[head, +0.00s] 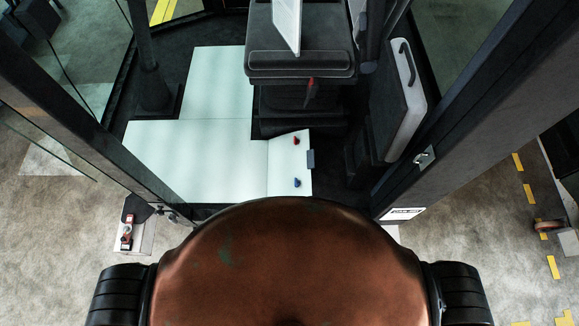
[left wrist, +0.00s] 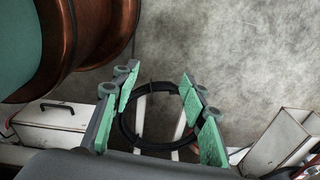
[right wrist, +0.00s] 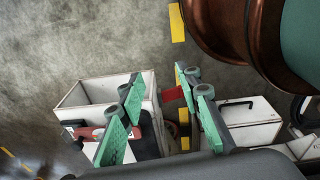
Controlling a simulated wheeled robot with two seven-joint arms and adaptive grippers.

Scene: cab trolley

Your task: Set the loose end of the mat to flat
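The pale mat (head: 195,160) lies on the dark cab floor in the head view. Its end section (head: 287,175) is at the right, past a crease line, and looks set at a different angle from the rest; how far it is raised is hard to tell. A red piece (head: 296,141) and a blue piece (head: 297,183) are on that section, and a grey tab (head: 311,159) is at its right edge. My left gripper (left wrist: 158,78) and right gripper (right wrist: 158,76) are open and empty, away from the mat. Neither shows in the head view.
The seat (head: 300,65) stands behind the mat, with a side console (head: 395,110) to its right. Door posts (head: 85,120) flank the opening. Below my left gripper is a black coil (left wrist: 125,128); below my right are a white open box (right wrist: 85,97) and a handled case (right wrist: 250,120).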

